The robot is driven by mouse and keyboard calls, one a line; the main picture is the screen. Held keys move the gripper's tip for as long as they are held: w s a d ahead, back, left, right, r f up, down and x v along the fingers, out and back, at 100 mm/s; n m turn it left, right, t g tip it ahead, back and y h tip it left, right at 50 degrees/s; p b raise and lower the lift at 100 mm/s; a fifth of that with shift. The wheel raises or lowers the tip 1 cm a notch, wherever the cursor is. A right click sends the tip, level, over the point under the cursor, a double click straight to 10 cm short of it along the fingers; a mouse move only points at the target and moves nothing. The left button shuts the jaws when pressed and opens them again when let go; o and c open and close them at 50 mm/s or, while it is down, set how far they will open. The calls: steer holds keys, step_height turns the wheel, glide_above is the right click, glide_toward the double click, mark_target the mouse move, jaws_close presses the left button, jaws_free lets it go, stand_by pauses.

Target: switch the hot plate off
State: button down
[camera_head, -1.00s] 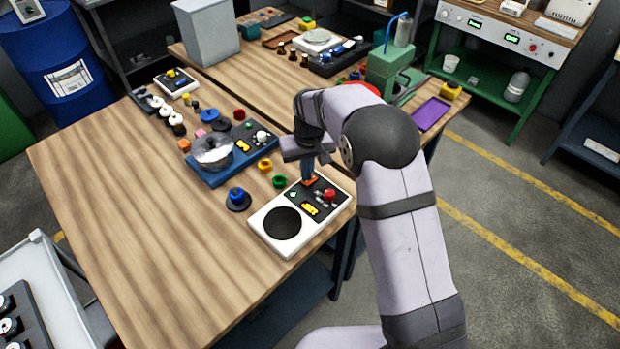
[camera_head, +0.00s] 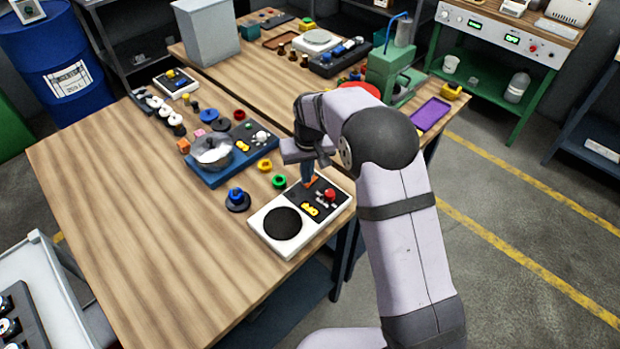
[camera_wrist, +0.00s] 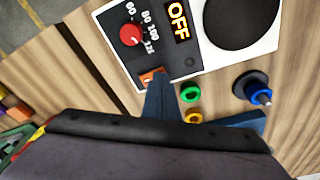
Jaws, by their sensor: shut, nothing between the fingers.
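The hot plate (camera_head: 268,247) is a white box with a round black plate (camera_head: 283,223) and a dark control panel at the table's right edge. In the wrist view, its display (camera_wrist: 179,20) reads OFF. A red knob (camera_wrist: 131,35) sits beside printed numbers. A small indicator (camera_wrist: 189,62) on the panel looks dark. An orange switch (camera_wrist: 152,75) is at the panel's edge. My gripper (camera_head: 309,181) is shut and empty, pointing down. Its fingertips (camera_wrist: 158,82) are at the orange switch and partly cover it; I cannot tell whether they touch.
A blue unit (camera_head: 205,178) with a metal pot stands behind the hot plate. A green ring (camera_head: 279,181), a yellow ring (camera_head: 264,165) and a blue knob on a dark base (camera_head: 237,199) lie close by. The table's left part (camera_head: 110,210) is clear.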

step_height(320, 180, up, 7)
steer(key=p, duration=0.5)
stand_by(0.3)
stand_by(0.4)
steer(key=s+d+r+m, duration=0.1)
steer(key=s+d, duration=0.4)
steer(key=s, duration=0.4)
steer(key=s+d+r+m+g, duration=0.1)
steer(key=s+d, duration=0.4)
steer(key=s, duration=0.5)
steer(key=s+d+m, duration=0.1)
steer(key=s+d, duration=0.4)
steer(key=s, duration=0.5)
steer(key=shift+r+g, duration=0.4)
steer(key=shift+s+d, duration=0.1)
